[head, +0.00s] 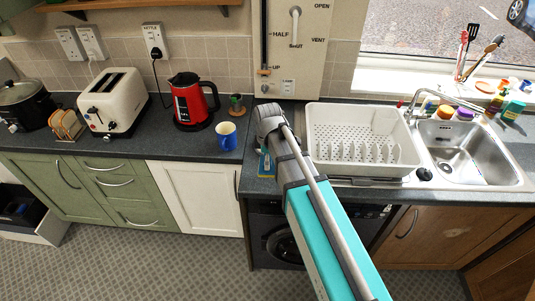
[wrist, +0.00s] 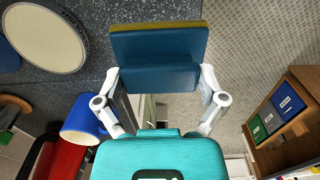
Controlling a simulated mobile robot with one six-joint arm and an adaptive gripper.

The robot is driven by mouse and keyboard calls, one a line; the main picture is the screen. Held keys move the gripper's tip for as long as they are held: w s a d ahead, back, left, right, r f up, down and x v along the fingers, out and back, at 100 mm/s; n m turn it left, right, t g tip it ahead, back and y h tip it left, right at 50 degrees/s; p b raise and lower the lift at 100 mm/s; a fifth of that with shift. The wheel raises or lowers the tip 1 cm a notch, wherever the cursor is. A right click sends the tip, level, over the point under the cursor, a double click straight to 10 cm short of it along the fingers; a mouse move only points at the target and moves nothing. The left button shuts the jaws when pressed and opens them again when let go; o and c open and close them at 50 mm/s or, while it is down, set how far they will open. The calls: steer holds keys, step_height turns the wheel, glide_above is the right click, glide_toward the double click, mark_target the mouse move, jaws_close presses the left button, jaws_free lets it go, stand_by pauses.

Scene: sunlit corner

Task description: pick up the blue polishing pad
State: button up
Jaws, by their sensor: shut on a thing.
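The blue polishing pad (wrist: 158,48), a blue block with a yellow-green edge, is in the upper middle of the wrist view. My gripper (wrist: 160,80) is shut on it, with one white-jointed finger at each side. In the head view a small part of the pad (head: 264,166) shows beside the end of my arm, near the front edge of the dark worktop. My arm hides the rest of the pad and the fingers there. I cannot tell whether the pad touches the worktop.
A blue mug (head: 226,136) stands close on the left, with a red kettle (head: 191,101) behind it. A white dish rack (head: 362,140) and a sink (head: 462,150) are on the right. A pale round disc (wrist: 45,38) lies left of the pad.

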steer(key=s+d+r+p, duration=0.2)
steer(key=s+r+p, duration=0.3)
steer(key=s, duration=0.5)
steer(key=shift+s+r, duration=0.2)
steer(key=shift+r, duration=0.2)
steer(key=o, duration=0.4)
steer(key=shift+c, duration=1.3)
step_height(320, 180, down, 5)
steer(key=b, duration=0.5)
steer(key=shift+f, duration=0.2)
steer(key=shift+a, duration=0.1)
